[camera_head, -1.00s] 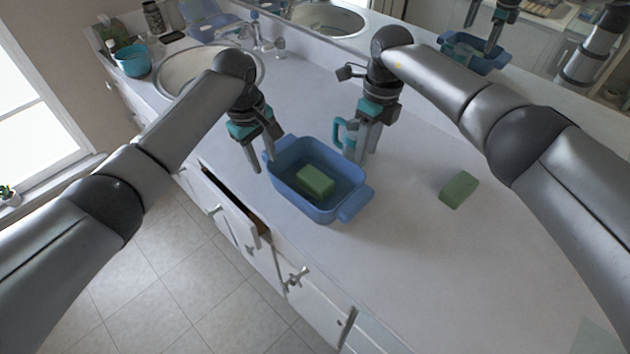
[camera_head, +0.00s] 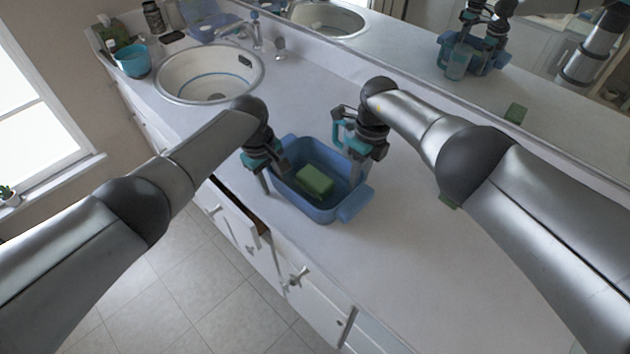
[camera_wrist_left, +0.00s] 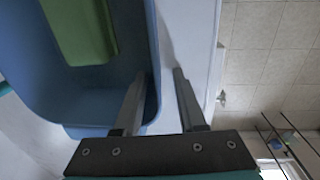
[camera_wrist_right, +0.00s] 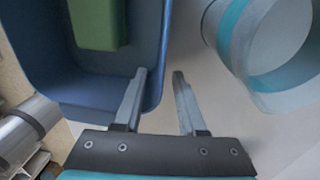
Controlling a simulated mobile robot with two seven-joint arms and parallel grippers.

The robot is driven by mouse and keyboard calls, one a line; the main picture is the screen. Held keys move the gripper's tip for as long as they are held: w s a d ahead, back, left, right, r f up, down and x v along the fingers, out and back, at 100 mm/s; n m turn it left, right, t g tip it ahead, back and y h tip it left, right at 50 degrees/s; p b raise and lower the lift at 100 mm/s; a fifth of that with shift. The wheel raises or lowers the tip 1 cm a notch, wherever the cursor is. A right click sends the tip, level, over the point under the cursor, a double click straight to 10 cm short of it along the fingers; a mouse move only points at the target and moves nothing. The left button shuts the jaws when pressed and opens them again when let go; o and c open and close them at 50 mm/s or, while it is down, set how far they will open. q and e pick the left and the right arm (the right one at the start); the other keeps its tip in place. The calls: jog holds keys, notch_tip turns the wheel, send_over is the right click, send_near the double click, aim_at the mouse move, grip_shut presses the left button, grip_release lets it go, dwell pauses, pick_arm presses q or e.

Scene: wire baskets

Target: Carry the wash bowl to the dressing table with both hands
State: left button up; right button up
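The blue wash bowl (camera_head: 300,204) stands on the white counter with a green block (camera_head: 315,181) inside. My left gripper (camera_head: 272,180) is at the bowl's left end. In the left wrist view its open fingers (camera_wrist_left: 160,76) straddle the bowl wall, one inside and one outside. My right gripper (camera_head: 360,172) is at the bowl's back right side. In the right wrist view its fingers (camera_wrist_right: 160,74) are open, one over the bowl and one outside the wall. Firm contact cannot be told. I cannot identify a separate dressing table.
A clear cup with teal bands (camera_wrist_right: 262,45) stands close beside my right gripper. Another green block (camera_head: 450,202) is mostly hidden by my right arm. A sink (camera_head: 208,75) is at the back left, with a drawer (camera_head: 232,215) open below the counter. A mirror lines the back.

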pick_arm(q)
grip_shut()
pick_arm(e)
grip_shut()
jog(key=shift+r, duration=0.1)
dwell(1.1)
